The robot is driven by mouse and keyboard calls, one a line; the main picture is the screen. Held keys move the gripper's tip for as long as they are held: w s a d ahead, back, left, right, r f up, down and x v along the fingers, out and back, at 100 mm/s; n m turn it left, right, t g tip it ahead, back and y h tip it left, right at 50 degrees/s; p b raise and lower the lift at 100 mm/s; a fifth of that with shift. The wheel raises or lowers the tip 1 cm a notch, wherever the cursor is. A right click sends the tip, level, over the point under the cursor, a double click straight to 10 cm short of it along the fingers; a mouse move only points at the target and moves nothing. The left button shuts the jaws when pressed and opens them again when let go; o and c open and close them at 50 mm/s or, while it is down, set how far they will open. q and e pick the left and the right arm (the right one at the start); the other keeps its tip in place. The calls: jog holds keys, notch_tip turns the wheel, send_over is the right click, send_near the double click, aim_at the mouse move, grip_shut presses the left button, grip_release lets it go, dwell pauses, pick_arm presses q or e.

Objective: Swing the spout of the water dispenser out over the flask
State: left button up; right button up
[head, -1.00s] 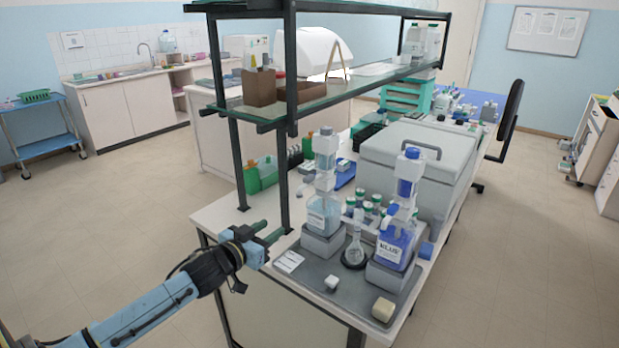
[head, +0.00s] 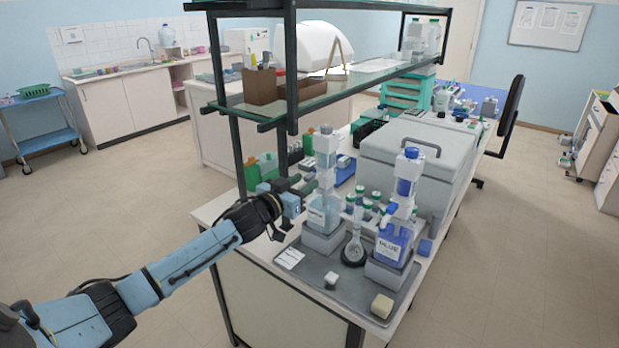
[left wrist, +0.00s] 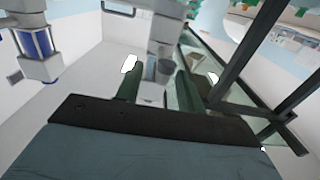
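The water dispenser (head: 323,212) is a bottle of pale liquid with a white pump head on a grey block at the left of the tray. Its spout is too small to make out surely in the head view. The flask (head: 353,250) stands upright on a dark round base, to the right of and in front of that dispenser. My left gripper (head: 307,184) is beside the dispenser's upper part, on its left. In the left wrist view the green fingers (left wrist: 158,88) are apart, with a white upright part (left wrist: 160,38) beyond them. I cannot tell whether they touch it. My right gripper is out of view.
A blue-liquid dispenser (head: 393,244) stands right of the flask; it also shows in the left wrist view (left wrist: 38,42). The grey tray (head: 318,268) holds small white blocks. A shelf post (head: 281,145) stands close behind my left gripper. A large grey box (head: 420,165) is behind.

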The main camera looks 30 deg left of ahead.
aim_at(305, 181)
pick_arm(q)
jog(key=shift+w+d, duration=0.15)
jog(key=shift+w, duration=1.45)
grip_shut()
